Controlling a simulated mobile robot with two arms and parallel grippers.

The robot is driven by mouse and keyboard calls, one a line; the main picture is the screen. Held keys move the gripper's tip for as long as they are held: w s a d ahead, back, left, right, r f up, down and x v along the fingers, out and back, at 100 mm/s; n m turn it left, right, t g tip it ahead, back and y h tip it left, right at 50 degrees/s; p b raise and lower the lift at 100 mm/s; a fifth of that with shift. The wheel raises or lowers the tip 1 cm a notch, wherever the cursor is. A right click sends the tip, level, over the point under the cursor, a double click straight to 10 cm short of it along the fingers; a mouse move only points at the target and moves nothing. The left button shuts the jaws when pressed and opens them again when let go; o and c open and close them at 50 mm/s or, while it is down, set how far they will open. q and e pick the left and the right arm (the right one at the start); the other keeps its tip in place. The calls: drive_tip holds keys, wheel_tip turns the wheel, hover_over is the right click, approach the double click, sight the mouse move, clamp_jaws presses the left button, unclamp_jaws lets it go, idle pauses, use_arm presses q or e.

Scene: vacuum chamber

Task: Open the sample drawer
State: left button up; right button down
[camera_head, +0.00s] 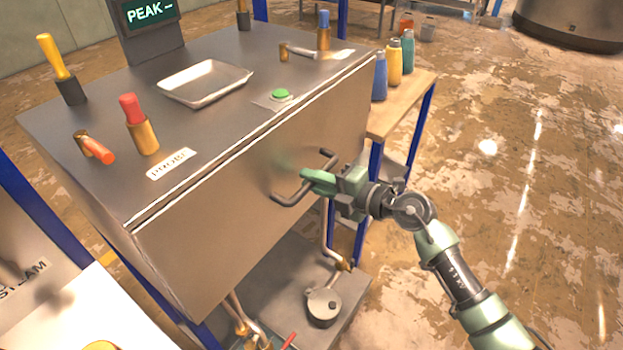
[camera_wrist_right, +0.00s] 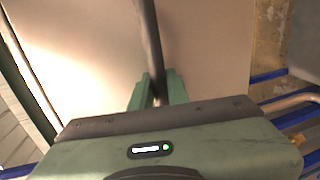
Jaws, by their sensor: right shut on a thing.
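The sample drawer has a wide brushed-metal front (camera_head: 225,205) below the grey top of the cabinet. A thin light seam runs along the front's upper edge, and I see no clear gap there. A dark bar handle (camera_head: 286,198) sticks out from the right part of the front. My right gripper (camera_head: 309,180) is shut on this handle near its middle. In the right wrist view the handle (camera_wrist_right: 149,40) runs down between the green fingers (camera_wrist_right: 158,92), with the drawer front (camera_wrist_right: 205,50) behind it. My left gripper is not in view.
On the cabinet top are a metal tray (camera_head: 205,82), a green button (camera_head: 281,95), a red-capped cylinder (camera_head: 138,124) and a fallen one (camera_head: 94,148). A wooden side table (camera_head: 405,105) with bottles stands to the right. Pipes and a round fitting (camera_head: 323,305) lie below. The floor at right is open.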

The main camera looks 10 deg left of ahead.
drive_tip(key=f+v, duration=0.3)
drive_tip(key=v, duration=1.2)
drive_tip(key=s+d+f+p+v, duration=0.1)
drive_tip(key=f+v, duration=0.2)
drive_tip(key=v, duration=1.2)
drive_tip(key=shift+f, duration=0.25)
drive_tip(key=shift+w, duration=0.1)
drive_tip(key=c, duration=1.4)
unclamp_jaws()
drive_tip(key=shift+b+v, duration=0.9)
drive_tip(key=shift+v, duration=3.05)
